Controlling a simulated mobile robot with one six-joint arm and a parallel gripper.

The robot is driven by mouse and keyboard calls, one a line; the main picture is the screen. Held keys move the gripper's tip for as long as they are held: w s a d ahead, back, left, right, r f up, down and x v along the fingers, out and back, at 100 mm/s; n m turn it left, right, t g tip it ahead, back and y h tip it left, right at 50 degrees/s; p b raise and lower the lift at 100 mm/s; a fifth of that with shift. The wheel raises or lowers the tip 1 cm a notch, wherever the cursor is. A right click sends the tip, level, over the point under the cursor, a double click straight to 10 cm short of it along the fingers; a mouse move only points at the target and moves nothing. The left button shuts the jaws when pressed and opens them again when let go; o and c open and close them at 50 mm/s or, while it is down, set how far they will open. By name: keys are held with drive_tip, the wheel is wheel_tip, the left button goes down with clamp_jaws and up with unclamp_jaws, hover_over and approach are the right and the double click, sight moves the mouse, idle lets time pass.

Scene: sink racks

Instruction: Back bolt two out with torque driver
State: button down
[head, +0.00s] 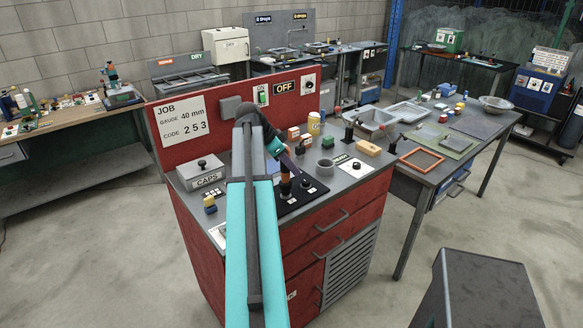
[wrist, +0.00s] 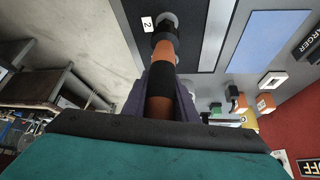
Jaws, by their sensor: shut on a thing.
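The torque driver is an orange and black banded cylinder (wrist: 159,84) in the wrist view; it also shows in the head view (head: 286,187). My gripper (head: 284,168) is shut on it, with its purple fingers on both sides. The driver's far end meets a dark round part beside a white label with the number 2 (wrist: 147,23). In the head view the driver stands roughly upright over a black plate (head: 290,207) on the red cabinet's top. Bolt two is not clearly visible; the driver's end covers that spot. I cannot tell whether the two touch.
A CAPS box (head: 203,172) stands left of the plate. A grey cup (head: 325,168), small blocks and a yellow jar (head: 314,123) stand to the right and behind. The red back panel carries a job card (head: 182,121) and an OFF sign (head: 285,88).

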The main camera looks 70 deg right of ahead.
drive_tip(key=shift+r+p, duration=0.4)
drive_tip(key=shift+r, duration=0.65)
drive_tip(key=shift+s, duration=0.15)
